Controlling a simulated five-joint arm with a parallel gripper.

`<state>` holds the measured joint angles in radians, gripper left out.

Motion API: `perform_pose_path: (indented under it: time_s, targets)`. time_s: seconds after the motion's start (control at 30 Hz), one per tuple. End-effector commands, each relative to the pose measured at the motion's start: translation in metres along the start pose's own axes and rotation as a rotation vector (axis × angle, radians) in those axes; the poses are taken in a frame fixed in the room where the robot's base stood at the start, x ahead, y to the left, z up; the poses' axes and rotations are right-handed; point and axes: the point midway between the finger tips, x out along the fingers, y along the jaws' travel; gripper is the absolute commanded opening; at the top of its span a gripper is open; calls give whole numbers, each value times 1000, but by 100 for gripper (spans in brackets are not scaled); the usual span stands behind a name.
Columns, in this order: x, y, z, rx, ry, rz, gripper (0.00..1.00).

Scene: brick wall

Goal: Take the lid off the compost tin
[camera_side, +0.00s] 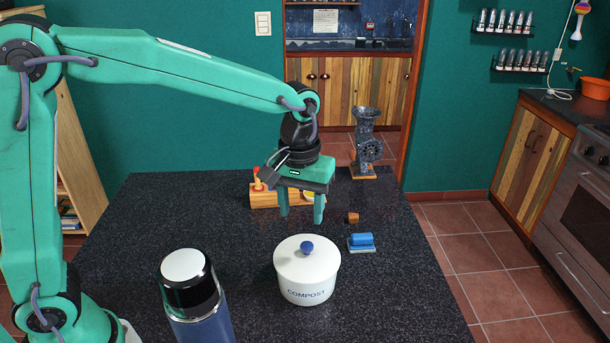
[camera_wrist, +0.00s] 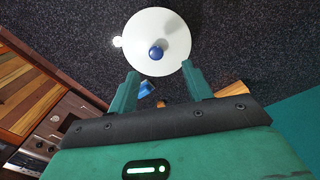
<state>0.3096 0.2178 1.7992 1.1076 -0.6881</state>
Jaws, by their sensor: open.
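The compost tin (camera_side: 306,283) is white with the word COMPOST on its front and stands upright on the dark speckled table. Its white lid (camera_side: 291,258) sits on top and has a round blue knob (camera_side: 307,247). In the wrist view the lid (camera_wrist: 143,28) shows from above, with the blue knob (camera_wrist: 156,53) near its middle. My gripper (camera_side: 301,214) is open and empty, above the table and behind the tin in the side view. In the wrist view its two fingertips (camera_wrist: 160,76) point toward the near edge of the lid, apart from the knob.
A blue flask (camera_side: 192,295) stands left of the tin. A blue block-like item (camera_side: 361,241) and a small wooden cube (camera_side: 352,217) lie to the right. The table's front right is clear.

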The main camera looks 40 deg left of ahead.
Motion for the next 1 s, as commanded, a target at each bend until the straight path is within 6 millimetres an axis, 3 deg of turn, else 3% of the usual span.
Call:
perform_pose_path:
  time_s: [0.2,1.0]
  targets:
    - [8,9,-2,-14,-14,-12,50]
    - [39,8,-2,-14,-14,-11,50]
